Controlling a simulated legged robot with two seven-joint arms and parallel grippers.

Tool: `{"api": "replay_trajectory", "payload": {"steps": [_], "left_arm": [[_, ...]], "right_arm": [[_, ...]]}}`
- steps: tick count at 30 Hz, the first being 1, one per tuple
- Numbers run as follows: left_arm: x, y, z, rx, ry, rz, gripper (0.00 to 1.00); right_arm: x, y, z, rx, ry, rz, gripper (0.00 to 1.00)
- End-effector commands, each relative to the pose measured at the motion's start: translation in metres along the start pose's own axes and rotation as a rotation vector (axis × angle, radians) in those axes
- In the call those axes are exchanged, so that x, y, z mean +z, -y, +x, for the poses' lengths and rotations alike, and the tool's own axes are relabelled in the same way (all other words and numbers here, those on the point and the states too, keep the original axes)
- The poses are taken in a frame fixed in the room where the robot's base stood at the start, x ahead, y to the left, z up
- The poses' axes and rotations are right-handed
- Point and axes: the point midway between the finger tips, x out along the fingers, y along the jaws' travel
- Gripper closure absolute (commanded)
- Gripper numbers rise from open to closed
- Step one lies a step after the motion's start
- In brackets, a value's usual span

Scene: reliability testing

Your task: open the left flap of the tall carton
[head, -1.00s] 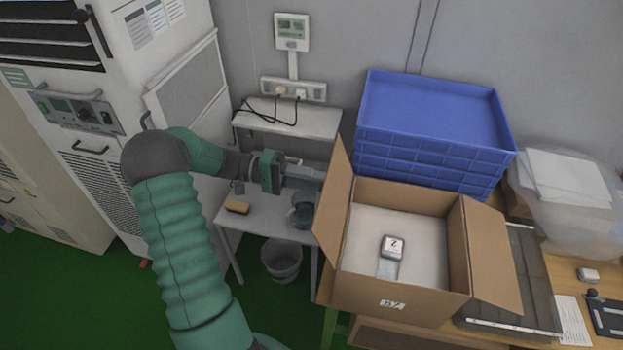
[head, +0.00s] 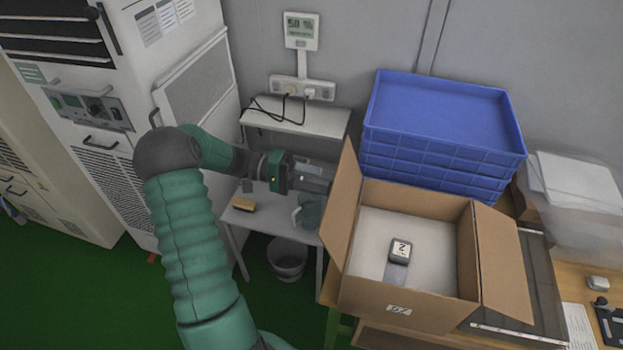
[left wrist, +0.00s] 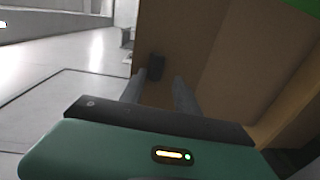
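The open brown cardboard carton (head: 440,287) stands on the bench in the head view. Its left flap (head: 343,208) stands up, leaning slightly outward to the left. Its right flap (head: 503,258) is folded outward. Inside, a small grey device with a white label (head: 400,250) lies on a pale surface. My left gripper (head: 326,180) is at the outer side of the left flap; its tips are hard to make out there. In the left wrist view its two fingers (left wrist: 157,92) are apart, with brown cardboard (left wrist: 170,45) close ahead and nothing clearly held. My right gripper is not in view.
Stacked blue crates (head: 440,115) stand right behind the carton. A bin (head: 288,258) is on the floor. Tall cabinets stand at left.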

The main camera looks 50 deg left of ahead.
Motion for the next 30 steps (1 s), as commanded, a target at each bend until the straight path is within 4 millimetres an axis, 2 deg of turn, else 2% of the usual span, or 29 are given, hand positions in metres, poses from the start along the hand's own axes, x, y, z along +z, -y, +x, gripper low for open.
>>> {"api": "replay_trajectory", "payload": {"steps": [5, 12, 18, 24, 30], "left_arm": [[-0.001, 0.003, -0.031, -0.002, -0.006, 0.002, 0.62], [-0.003, 0.006, -0.103, 0.001, -0.005, 0.002, 0.62], [-0.003, 0.004, -0.15, 0.003, -0.002, -0.001, 0.62], [-0.002, 0.003, -0.168, 0.001, -0.001, -0.002, 0.62], [-0.002, 0.003, -0.168, 0.001, 0.0, -0.003, 0.62]], "right_arm": [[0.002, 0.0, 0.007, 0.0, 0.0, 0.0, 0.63], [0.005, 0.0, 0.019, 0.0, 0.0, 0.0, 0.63], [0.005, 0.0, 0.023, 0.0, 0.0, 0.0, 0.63], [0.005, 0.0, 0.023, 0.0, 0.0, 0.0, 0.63], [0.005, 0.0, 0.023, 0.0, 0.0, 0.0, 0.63]]}}
